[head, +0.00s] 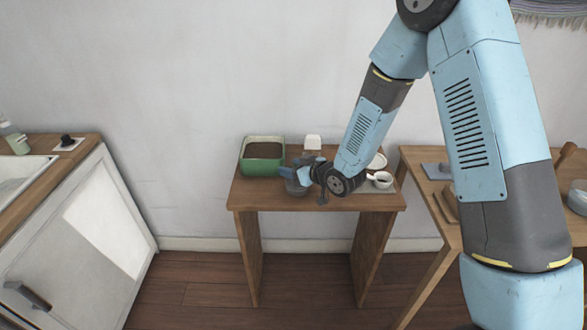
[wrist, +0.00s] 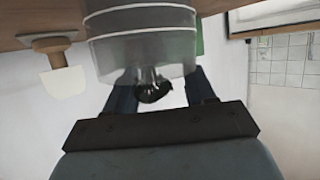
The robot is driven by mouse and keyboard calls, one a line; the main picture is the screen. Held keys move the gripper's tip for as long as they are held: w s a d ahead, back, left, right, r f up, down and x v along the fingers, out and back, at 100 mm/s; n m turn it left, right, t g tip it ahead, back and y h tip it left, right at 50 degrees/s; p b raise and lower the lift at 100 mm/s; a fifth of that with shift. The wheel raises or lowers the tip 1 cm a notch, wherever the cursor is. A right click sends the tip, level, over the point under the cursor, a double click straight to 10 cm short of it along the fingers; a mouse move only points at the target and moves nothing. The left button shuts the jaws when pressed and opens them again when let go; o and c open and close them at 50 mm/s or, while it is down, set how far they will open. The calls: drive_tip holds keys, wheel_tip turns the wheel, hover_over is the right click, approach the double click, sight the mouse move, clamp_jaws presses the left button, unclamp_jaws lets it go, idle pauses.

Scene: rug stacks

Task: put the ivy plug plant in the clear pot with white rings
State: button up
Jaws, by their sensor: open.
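A clear pot with white rings (wrist: 143,45) fills the upper middle of the wrist view, very close to the camera. In that view my gripper (wrist: 162,80) shows its two blue fingers apart, one on each side behind the pot's see-through wall. A small dark clump (wrist: 154,91) with pale strands shows between the fingers; it may be the ivy plug plant, but I cannot tell whether it is inside the pot or behind it. In the head view my gripper (head: 284,180) is low over the small wooden table, and the pot is mostly hidden there.
A second table (head: 425,195) stands further right.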

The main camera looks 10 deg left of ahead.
drive_tip(key=shift+d, duration=0.3)
drive_tip(key=r+v, duration=0.1)
drive_tip(key=v, duration=1.1)
drive_tip(key=w+d+r+m+t+h, duration=0.1)
drive_tip(key=d+r+m+h, duration=0.3)
drive_tip(key=d+r, duration=0.5)
drive_tip(key=d+r+m+t+h, duration=0.15)
drive_tip(key=d+r+h, duration=0.45)
drive_tip(key=d, duration=0.6)
drive_tip(key=s+d+r+m+g, duration=0.1)
drive_tip(key=s+d+r+m, duration=0.1)
drive_tip(key=s, duration=0.5)
drive_tip(key=s+d+r+m+g+h, duration=0.1)
drive_tip(key=s+d+r+m, duration=0.1)
drive_tip(key=s+d+r, duration=0.3)
drive_tip(key=s+d+r+m+g, duration=0.2)
drive_tip(key=s+d+r, duration=0.1)
drive_tip(key=s, duration=0.6)
drive_tip(key=shift+d+r+h, duration=0.15)
drive_tip(key=shift+r+h, duration=0.15)
drive_tip(key=shift+r, duration=0.15)
